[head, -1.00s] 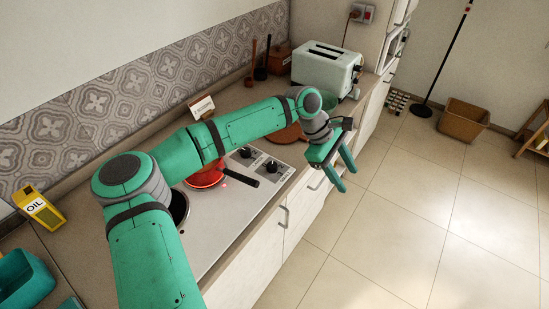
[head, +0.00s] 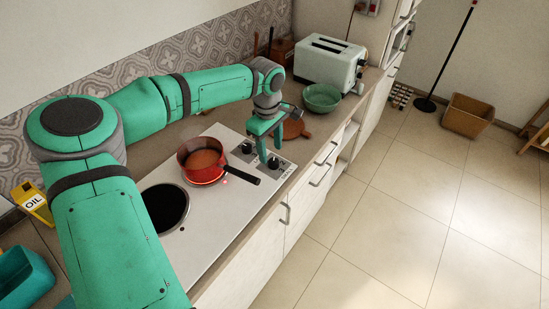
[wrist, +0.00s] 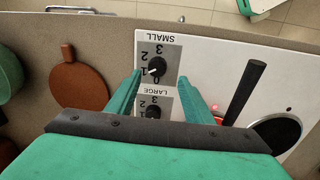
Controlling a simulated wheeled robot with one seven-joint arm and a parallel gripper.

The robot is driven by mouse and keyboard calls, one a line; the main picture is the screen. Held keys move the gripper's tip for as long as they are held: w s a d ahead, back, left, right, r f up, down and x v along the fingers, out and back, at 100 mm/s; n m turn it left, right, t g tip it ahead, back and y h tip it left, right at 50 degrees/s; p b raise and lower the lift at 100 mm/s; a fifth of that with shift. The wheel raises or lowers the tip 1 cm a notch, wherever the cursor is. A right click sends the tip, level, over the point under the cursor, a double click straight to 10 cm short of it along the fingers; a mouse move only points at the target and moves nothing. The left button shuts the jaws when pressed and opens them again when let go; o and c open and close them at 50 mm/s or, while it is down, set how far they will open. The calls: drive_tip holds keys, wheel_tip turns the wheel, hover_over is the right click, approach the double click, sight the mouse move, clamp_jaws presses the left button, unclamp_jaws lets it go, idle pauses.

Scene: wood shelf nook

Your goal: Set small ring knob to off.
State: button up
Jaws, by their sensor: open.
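The small ring knob (wrist: 155,68) is black on a grey dial under the word SMALL, upside down in the wrist view. Its white mark points close to the 1, away from the 0. It also shows in the head view (head: 274,163). My gripper (wrist: 159,76) is open, its fingers on either side of this knob in the wrist view; I cannot tell whether they touch it. In the head view my gripper (head: 270,152) hangs over the knob. The large ring knob (wrist: 153,111) is beside it, nearer the palm.
A red pan (head: 203,160) sits on a glowing ring, its black handle (head: 241,176) reaching toward the knobs. The bare ring (head: 166,207) is dark. A brown round board (wrist: 80,80), green bowl (head: 322,98) and toaster (head: 330,62) stand beyond the cooktop.

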sight(274, 162)
drive_tip(key=shift+w+d+f, duration=0.1)
drive_tip(key=shift+d+f, duration=0.05)
drive_tip(key=shift+f, duration=0.7)
drive_tip(key=shift+d+f, duration=0.2)
drive_tip(key=shift+f, duration=0.65)
drive_tip(key=shift+w+d+f, duration=0.1)
drive_tip(key=shift+d+f, duration=0.05)
drive_tip(key=shift+f, duration=0.7)
drive_tip(key=shift+s, duration=0.1)
drive_tip(key=c, duration=1)
